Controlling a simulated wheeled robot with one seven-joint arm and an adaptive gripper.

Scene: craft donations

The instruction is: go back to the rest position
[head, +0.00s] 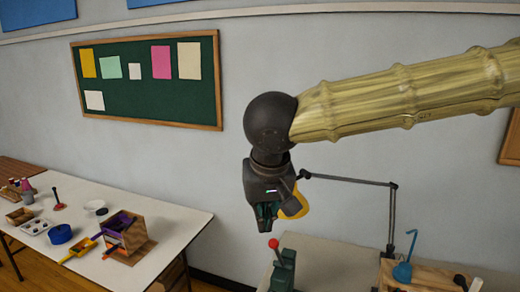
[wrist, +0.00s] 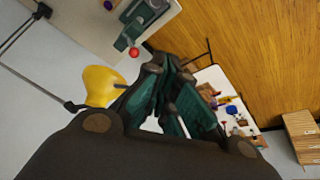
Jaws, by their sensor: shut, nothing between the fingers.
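My gripper (head: 268,217) hangs from my arm in the middle of the head view, in front of the wall and above the gap between two tables. It is shut and empty. In the wrist view my gripper (wrist: 158,68) shows its dark green fingers brought together. A yellow lamp head (head: 294,203) shows right behind my gripper; it also shows in the wrist view (wrist: 102,86), left of the fingers. I cannot tell how close it is to touching.
A green vise (head: 284,270) with a red-knobbed lever stands below on the right table (head: 330,255). The lamp's jointed arm (head: 350,178) spans above that table. The left white table (head: 175,225) carries several containers and a wooden box (head: 128,238). A green board (head: 150,105) hangs behind.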

